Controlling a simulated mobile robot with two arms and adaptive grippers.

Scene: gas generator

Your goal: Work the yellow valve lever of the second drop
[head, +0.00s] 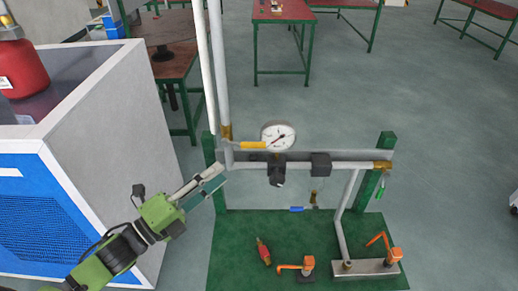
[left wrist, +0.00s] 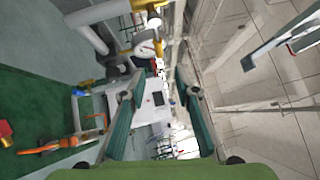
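The yellow valve lever (head: 253,144) lies roughly level near the left upright pipe, just left of the round gauge (head: 278,136). My left gripper (head: 217,176) is left of the pipe stand, below and left of the lever in the head view, and not touching it. In the left wrist view the left gripper (left wrist: 160,97) has its two fingers apart with nothing between them. A yellow part (left wrist: 145,4) shows at the top edge of that view, likely the lever, partly cut off. My right gripper is not in view.
The stand has a blue lever (head: 296,209), a green-handled part (head: 389,190) and orange handles (head: 378,240) above a green base (head: 233,240). A large blue and grey cabinet (head: 115,110) stands at the left.

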